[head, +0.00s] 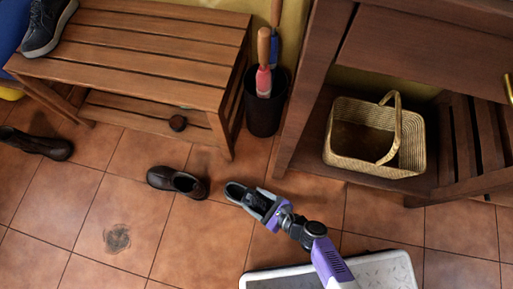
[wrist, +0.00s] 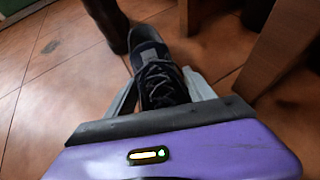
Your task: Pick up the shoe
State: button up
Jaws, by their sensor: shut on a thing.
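A dark laced sneaker (head: 237,191) with a pale inside is held by my gripper (head: 263,204) near the middle of the head view. In the wrist view the sneaker (wrist: 157,80) shows its laces and lies between the two grey fingers, which are shut on its sides. Its far end points away from my gripper. I cannot tell whether its sole is touching the floor. A dark brown shoe (head: 160,179) lies on the tiles just left of the held sneaker. A similar dark sneaker (head: 47,27) sits on the wooden bench at the upper left.
Another dark shoe (head: 38,144) lies at the far left. A black bin (head: 265,113) holds handled tools. A wicker basket (head: 346,164) sits on the right cabinet's shelf.

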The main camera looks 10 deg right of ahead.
aim_at(256, 203)
jog(key=shift+s, duration=0.1)
dwell(0.3)
jog(key=shift+r, duration=0.2)
grip_shut()
notch_tip(256, 203, up, 20)
jog(key=p, duration=1.4)
jog(key=shift+f, duration=0.2)
